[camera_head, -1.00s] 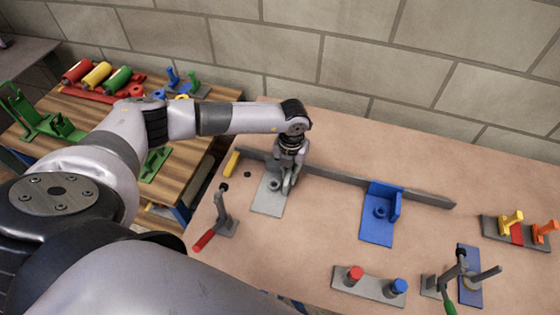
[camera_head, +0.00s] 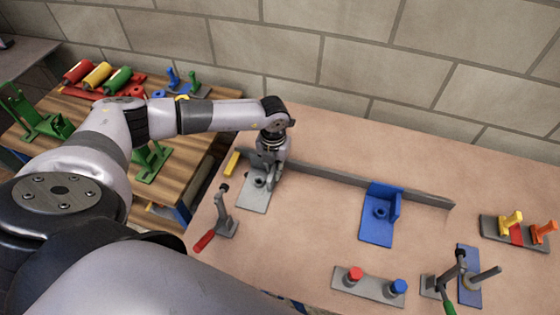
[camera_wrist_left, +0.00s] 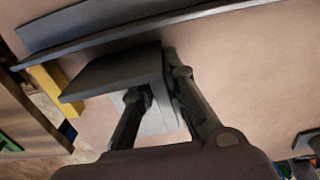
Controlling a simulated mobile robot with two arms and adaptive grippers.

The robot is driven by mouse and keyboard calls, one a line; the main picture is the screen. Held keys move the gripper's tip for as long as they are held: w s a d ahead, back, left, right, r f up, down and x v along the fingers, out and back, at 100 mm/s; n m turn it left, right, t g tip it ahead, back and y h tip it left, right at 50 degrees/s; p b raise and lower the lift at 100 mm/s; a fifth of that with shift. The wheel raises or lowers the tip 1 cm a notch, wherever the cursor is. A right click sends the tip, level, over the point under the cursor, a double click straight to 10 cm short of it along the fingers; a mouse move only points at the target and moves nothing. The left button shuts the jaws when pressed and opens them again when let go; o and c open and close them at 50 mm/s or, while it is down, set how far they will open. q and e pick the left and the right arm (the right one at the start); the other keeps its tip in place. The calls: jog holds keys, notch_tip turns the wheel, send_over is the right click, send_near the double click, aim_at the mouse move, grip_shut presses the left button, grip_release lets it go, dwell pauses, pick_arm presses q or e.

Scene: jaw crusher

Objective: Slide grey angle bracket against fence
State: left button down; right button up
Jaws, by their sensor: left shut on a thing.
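The grey angle bracket (camera_head: 254,197) lies on the bench at the left end of the long grey fence (camera_head: 340,174). My left gripper (camera_head: 268,180) is shut on it from above and hides part of its upright plate. In the left wrist view the bracket's upright plate (camera_wrist_left: 110,72) is beside the fingers (camera_wrist_left: 158,86), close to the fence (camera_wrist_left: 150,30) and roughly along it. A thin strip seems to show between plate and fence; I cannot tell if they touch. My right gripper is not in view.
A yellow block (camera_head: 231,164) stands at the fence's left end. A red-handled clamp (camera_head: 225,222) stands in front of the bracket. A blue bracket (camera_head: 378,228) sits by the fence further right. The bench between the two brackets is clear.

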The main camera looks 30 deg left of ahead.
pick_arm(q)
jog(key=shift+s+a, duration=0.2)
jog(key=shift+a, duration=0.5)
jog(key=shift+s+a, duration=0.15)
jog(key=shift+a, duration=0.5)
jog(key=shift+w, duration=0.15)
jog(key=shift+w+a+b, duration=0.25)
jog(key=shift+w+b, duration=0.5)
jog(key=shift+w, duration=0.15)
jog(key=shift+r, duration=0.1)
jog(key=shift+a, duration=0.25)
jog(key=shift+s+a, duration=0.1)
jog(key=shift+a, duration=0.75)
